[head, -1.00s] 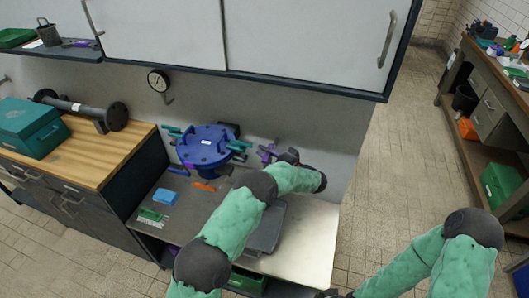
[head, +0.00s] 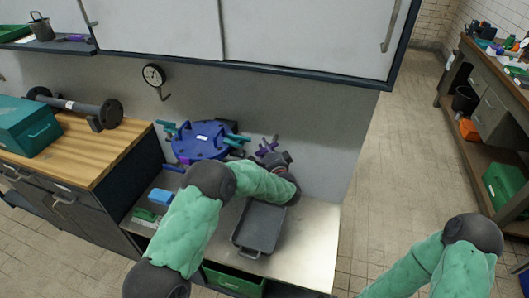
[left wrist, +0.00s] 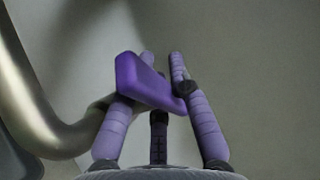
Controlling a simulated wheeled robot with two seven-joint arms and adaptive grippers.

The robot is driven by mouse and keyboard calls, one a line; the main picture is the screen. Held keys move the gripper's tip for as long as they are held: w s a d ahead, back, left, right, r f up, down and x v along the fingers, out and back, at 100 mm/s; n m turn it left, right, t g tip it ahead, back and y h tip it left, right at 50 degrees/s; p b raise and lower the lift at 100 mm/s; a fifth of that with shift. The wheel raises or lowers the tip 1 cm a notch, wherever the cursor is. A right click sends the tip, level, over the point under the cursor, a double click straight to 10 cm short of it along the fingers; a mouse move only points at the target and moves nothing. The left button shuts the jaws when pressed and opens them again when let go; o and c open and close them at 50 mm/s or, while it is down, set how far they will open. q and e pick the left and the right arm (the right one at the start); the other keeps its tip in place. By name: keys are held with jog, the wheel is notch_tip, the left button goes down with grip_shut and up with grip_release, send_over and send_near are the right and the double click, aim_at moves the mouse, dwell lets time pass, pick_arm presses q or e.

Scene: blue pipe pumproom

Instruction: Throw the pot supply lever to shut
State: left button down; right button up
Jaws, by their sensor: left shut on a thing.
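The purple lever handle (left wrist: 150,82) shows large in the left wrist view, tilted, between the fingers of my left gripper (left wrist: 160,70). The gripper is shut on it. A curved metal pipe (left wrist: 30,115) runs beside it at the left. In the head view my left gripper (head: 267,147) is at the wall, right of the blue lidded pot (head: 200,142); the lever is too small there to tell from the fingers. The lever's pivot is hidden. My right arm shows at the lower right, but its gripper is out of view.
A grey tray (head: 259,226) lies on the bench below my left arm. A blue block (head: 160,197) is left of it. A wall cabinet (head: 300,35) overhangs the bench. A dial gauge (head: 153,76) hangs on the wall. Open floor lies to the right.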

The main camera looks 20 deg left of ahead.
pick_arm(q)
jog(key=shift+d+f+m+t+h+b, duration=0.1)
jog(key=shift+d+m+t+h+b, duration=0.1)
jog(key=shift+m+t+h+b, duration=0.5)
jog(key=c, duration=1.1)
grip_release()
jog(key=shift+w+d, duration=0.1)
jog(key=shift+c, duration=0.2)
jog(key=v, duration=1.2)
jog(key=shift+r, duration=0.25)
